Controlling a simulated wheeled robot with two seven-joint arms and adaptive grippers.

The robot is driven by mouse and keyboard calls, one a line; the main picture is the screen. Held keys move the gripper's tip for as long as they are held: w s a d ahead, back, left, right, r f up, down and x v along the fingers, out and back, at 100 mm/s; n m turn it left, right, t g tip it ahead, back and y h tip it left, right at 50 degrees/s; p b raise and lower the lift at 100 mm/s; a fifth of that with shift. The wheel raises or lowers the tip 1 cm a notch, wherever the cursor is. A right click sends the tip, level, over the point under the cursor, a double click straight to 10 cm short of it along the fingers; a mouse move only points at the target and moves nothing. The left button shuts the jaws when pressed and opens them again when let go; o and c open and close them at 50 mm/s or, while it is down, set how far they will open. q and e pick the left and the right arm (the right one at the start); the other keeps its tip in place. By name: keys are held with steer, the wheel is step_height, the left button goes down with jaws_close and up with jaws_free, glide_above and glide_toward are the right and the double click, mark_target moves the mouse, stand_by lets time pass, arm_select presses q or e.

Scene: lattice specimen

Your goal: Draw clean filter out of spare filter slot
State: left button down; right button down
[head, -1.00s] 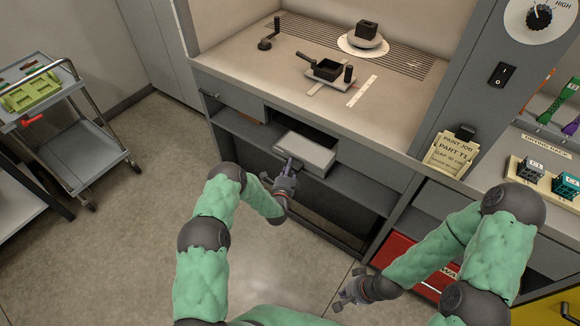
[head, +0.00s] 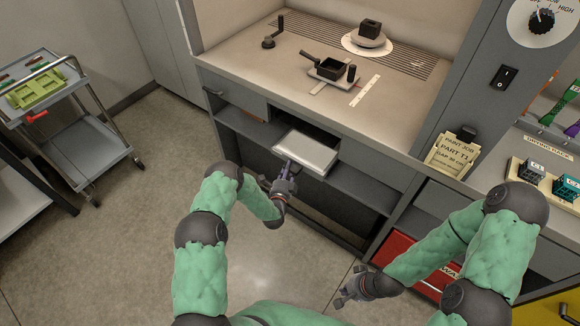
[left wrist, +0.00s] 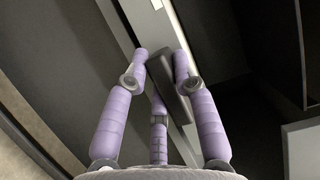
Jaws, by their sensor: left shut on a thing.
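The clean filter (head: 305,153), a flat pale grey panel, sticks out of the dark spare filter slot (head: 318,138) in the cabinet front below the worktop. Its back edge is at the opening, and I cannot tell how much is still inside. My left gripper (head: 286,168) is at its front edge. In the left wrist view, the purple fingers of my left gripper (left wrist: 164,65) are closed around a dark bar-shaped handle (left wrist: 184,88) on a pale front strip. My right gripper (head: 350,286) is empty, its fingers apart, over the floor in front of the cabinet.
The worktop (head: 285,62) above holds a crank, a pan and a round plate with a dark block. A shelf (head: 365,188) runs below the slot. A red drawer (head: 395,250) is near my right arm. A cart (head: 85,150) stands far left. Floor between is clear.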

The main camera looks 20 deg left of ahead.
arm_select(q)
steer(key=s+a+p, duration=0.2)
steer(key=s+a, duration=0.2)
steer(key=s, duration=0.6)
steer(key=s+a+p, duration=0.1)
steer(key=s+a, duration=0.3)
steer(key=s, duration=0.7)
steer(key=shift+s+p, duration=0.25)
steer(key=shift+p, duration=0.1)
stand_by(1.5)
